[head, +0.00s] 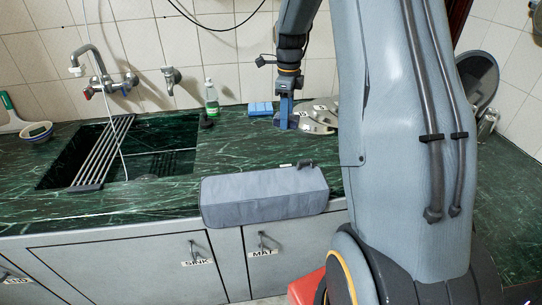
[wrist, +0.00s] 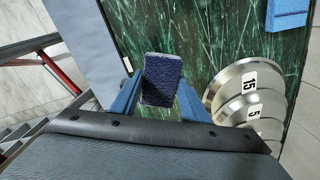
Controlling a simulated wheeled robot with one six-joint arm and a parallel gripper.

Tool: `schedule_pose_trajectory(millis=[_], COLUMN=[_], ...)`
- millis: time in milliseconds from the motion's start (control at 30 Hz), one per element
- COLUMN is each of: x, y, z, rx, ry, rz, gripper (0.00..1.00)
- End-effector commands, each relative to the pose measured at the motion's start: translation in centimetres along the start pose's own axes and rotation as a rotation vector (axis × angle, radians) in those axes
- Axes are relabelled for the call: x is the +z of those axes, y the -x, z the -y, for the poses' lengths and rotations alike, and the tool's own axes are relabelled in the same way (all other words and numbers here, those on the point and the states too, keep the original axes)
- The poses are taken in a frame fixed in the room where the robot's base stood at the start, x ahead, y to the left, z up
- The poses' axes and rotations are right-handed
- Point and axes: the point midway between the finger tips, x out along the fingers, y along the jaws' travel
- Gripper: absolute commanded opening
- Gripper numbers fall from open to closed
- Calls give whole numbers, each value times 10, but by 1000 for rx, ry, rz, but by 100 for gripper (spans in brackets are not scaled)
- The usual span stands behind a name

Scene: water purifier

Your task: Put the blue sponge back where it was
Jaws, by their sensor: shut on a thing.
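The dark blue sponge (wrist: 162,80) is between the two blue fingers of my gripper (wrist: 160,95) in the wrist view. My gripper is shut on it. In the head view my gripper (head: 285,108) points down, low over the green counter at the back, between a light blue block and some round metal discs. I cannot tell whether the sponge touches the counter. The light blue block (head: 260,108) lies just left of my gripper in the head view, and shows at the top right of the wrist view (wrist: 287,14).
Round metal discs with number labels (head: 320,115) lie right of my gripper. A green bottle (head: 211,98) stands at the back wall. A grey padded case (head: 263,194) lies at the front edge. A sink (head: 150,150) with a rack (head: 103,152) is at left.

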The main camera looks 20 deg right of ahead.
Motion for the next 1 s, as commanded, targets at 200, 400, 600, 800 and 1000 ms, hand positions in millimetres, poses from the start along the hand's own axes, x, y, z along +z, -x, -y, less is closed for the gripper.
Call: schedule_pose_trajectory(millis=[200, 400, 600, 800, 1000], x=[-13, -12, -12, -11, -11], y=[-23, -57, -75, -101, -114], z=[-16, -17, -16, -17, -16], rx=[3, 3, 0, 2, -1], ry=[37, 39, 39, 40, 40], rz=[-1, -1, 0, -1, 0], gripper=[14, 14, 14, 14, 14])
